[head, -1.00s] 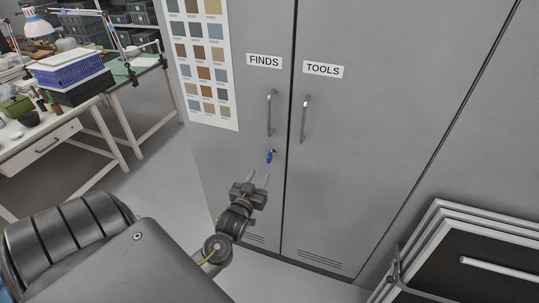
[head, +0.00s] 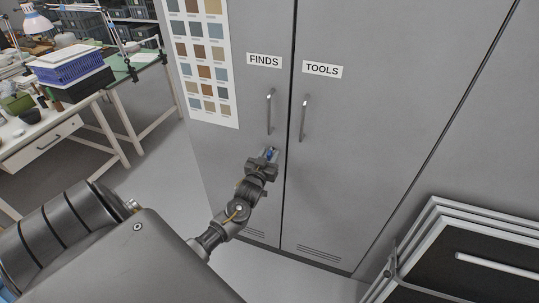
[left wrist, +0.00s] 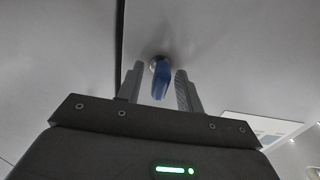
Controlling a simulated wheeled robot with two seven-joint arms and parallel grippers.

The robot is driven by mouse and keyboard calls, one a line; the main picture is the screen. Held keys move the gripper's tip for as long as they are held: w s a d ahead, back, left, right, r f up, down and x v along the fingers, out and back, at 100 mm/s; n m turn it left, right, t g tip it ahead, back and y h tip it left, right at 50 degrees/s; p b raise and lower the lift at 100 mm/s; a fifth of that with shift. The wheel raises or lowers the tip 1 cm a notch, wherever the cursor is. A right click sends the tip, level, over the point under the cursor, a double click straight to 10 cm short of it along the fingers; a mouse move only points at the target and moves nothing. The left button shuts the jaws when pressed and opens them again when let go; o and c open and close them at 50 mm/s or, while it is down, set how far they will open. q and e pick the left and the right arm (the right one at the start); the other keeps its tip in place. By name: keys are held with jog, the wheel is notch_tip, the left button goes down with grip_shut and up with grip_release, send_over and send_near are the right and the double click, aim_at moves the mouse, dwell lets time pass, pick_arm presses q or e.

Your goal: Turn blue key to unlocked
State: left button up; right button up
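The blue key (head: 270,153) sits in its lock on the grey FINDS cabinet door (head: 262,95), below the handle. It also shows in the left wrist view (left wrist: 161,80), hanging from a round metal lock (left wrist: 155,62). My left gripper (head: 268,156) is at the key in the head view. In the left wrist view its two fingers (left wrist: 158,90) stand on either side of the key, with a gap on each side, so it is open around the key. My right gripper is in neither view.
The TOOLS door (head: 345,130) with its own handle (head: 303,118) is to the right. A colour chart (head: 204,62) hangs on the cabinet's left. Framed boards (head: 455,250) lean at lower right, and a worktable (head: 45,140) stands at left.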

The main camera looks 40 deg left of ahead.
pick_arm(q)
jog(key=shift+c, duration=0.3)
grip_shut()
jog(key=shift+m, duration=0.3)
jog(key=m+p, duration=0.1)
jog(key=m, duration=0.2)
jog(key=shift+w+d+r+m, duration=0.1)
jog(key=shift+m, duration=0.3)
jog(key=m+p, duration=0.1)
jog(key=m, duration=0.3)
jog(key=shift+m+p, duration=0.3)
jog(key=shift+p, duration=0.05)
jog(key=m+p, duration=0.1)
jog(key=m, duration=0.4)
jog(key=shift+d+f+m+p, duration=0.15)
jog(key=shift+m+p, duration=0.6)
jog(key=shift+m, duration=1.15)
jog(key=shift+f, duration=0.1)
